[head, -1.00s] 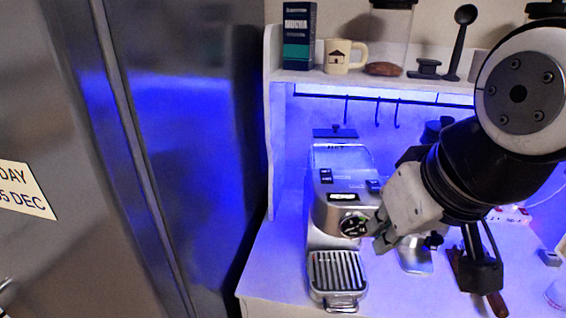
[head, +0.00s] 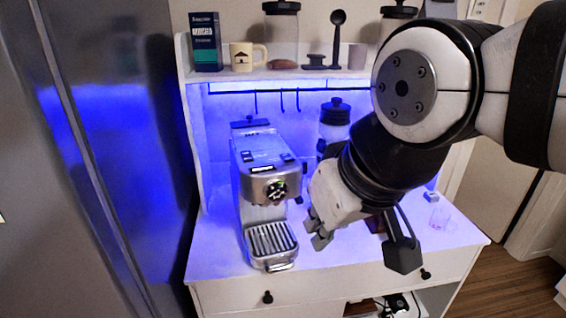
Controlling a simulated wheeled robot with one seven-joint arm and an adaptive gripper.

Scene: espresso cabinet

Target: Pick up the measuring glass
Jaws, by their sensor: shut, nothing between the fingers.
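A small clear glass with reddish marks (head: 440,217), which looks like the measuring glass, stands on the right part of the white counter (head: 340,258). My gripper (head: 320,240) is shut and empty. It points down over the front middle of the counter, just right of the espresso machine (head: 262,185). The glass is to the right of my gripper, well apart from it. A dark block on my arm (head: 403,255) hangs between them in the picture. My arm hides part of the counter behind it.
The upper shelf holds a dark box (head: 205,42), a house-print mug (head: 246,56), lidded jars and a black scoop (head: 337,35). A dark-lidded canister (head: 335,120) stands behind my gripper. A steel fridge (head: 100,150) is at left. Open floor (head: 505,270) shows at right.

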